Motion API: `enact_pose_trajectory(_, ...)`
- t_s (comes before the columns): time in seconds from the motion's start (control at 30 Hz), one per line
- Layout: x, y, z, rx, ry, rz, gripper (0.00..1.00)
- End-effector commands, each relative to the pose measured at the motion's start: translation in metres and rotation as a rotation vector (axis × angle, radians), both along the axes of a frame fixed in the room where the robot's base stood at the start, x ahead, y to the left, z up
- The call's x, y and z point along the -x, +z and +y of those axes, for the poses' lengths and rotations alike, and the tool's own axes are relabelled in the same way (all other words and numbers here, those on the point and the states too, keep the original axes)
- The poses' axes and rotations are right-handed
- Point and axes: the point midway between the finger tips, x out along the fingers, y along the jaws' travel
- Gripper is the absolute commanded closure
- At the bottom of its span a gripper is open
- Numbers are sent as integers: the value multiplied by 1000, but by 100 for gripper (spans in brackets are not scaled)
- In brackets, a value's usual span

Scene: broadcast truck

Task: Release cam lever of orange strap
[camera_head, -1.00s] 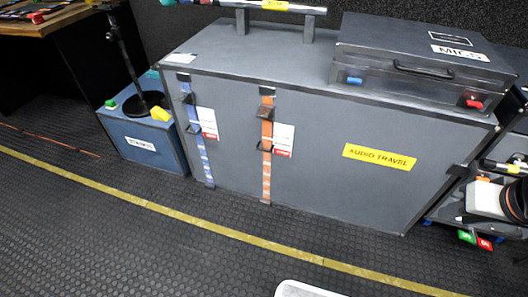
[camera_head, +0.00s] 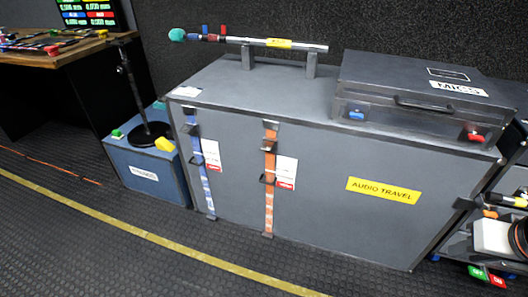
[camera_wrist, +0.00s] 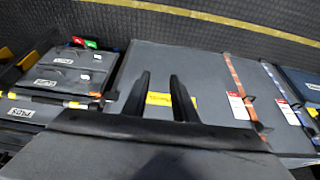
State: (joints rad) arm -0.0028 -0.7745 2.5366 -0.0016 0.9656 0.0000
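The orange strap (camera_head: 269,200) runs down the front of the grey audio travel case (camera_head: 330,212), with a dark buckle or cam lever (camera_head: 269,146) near its top and a dark bracket lower down. A white and red tag hangs beside it. A blue strap (camera_head: 205,185) runs parallel to its left. In the wrist view the orange strap (camera_wrist: 236,80) lies to the right of my gripper (camera_wrist: 160,82). The two dark fingers stand apart with nothing between them. My gripper is apart from the strap and does not show in the head view.
A dark mics case (camera_head: 405,92) sits on top of the grey case. A blue box (camera_head: 150,178) with a black stand is at left. A rack with camera gear (camera_head: 495,240) stands at right. The floor in front (camera_head: 120,262) is clear.

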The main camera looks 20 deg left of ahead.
Motion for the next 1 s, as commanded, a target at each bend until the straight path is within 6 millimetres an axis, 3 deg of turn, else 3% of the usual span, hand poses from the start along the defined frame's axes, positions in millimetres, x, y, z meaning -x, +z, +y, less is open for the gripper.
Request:
enact_pose_trajectory(0.03, 0, 0, 0, 2, 1, 2, 88)
enact_pose_trajectory(0.1, -1, -1, 0, 9, 9, 10, 100)
enact_pose_trajectory(0.57, -27, -24, -11, 258, 234, 239, 100)
enact_pose_trajectory(1.0, -72, -38, -13, 593, 498, 451, 100)
